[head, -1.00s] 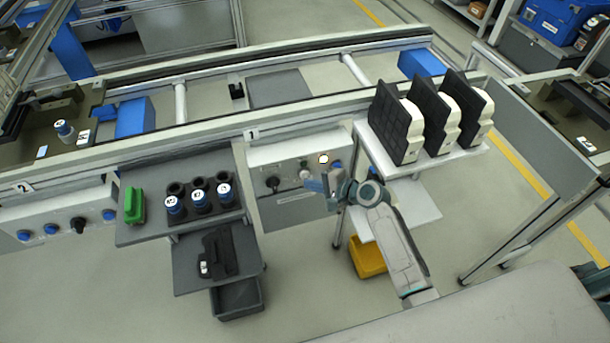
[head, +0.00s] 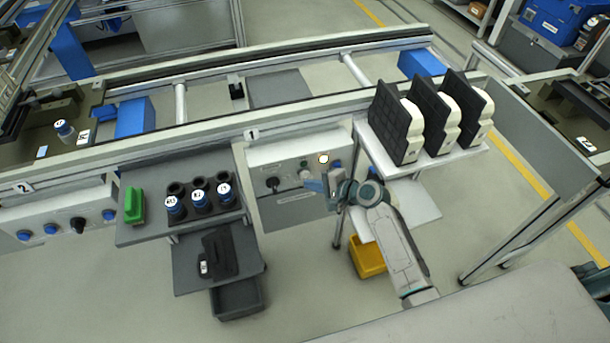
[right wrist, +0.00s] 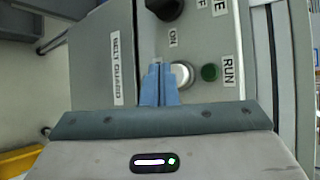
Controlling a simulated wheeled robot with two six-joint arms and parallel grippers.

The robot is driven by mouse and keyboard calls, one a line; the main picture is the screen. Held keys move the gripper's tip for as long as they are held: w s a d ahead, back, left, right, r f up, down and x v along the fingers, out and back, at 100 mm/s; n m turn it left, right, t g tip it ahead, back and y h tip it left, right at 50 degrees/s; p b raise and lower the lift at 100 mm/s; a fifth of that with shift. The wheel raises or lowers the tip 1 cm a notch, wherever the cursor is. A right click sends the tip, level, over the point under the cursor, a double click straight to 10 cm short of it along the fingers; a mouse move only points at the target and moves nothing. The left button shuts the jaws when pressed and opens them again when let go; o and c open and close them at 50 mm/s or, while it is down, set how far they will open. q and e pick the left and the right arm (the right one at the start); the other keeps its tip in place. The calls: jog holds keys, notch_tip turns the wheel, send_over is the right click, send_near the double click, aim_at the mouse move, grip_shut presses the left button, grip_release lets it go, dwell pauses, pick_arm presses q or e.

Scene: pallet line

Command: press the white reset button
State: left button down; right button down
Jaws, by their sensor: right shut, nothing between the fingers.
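The white reset button (right wrist: 183,75) is on the grey control panel (right wrist: 205,105), beside a green RUN button (right wrist: 209,72) in the right wrist view. My right gripper (head: 309,184) is shut and empty, in front of the panel. In the right wrist view its blue fingers (right wrist: 160,72) are together, just left of the white button and overlapping its edge in the picture. I cannot tell whether they touch it. My left gripper is not in view.
A shelf (head: 145,231) with a green item and capped bottles stands left. A white stand (head: 420,163) with black-and-white parts stands right, close to my right arm.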

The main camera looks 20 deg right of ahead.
jog(key=shift+w, duration=0.1)
jog(key=shift+w, duration=0.35)
jog(key=shift+w, duration=0.4)
dwell(1.1)
jog(key=shift+s, duration=0.1)
jog(key=shift+s+p, duration=0.4)
jog(key=shift+s, duration=0.35)
jog(key=s+p, duration=0.2)
jog(key=s, duration=0.3)
jog(key=shift+d, duration=0.1)
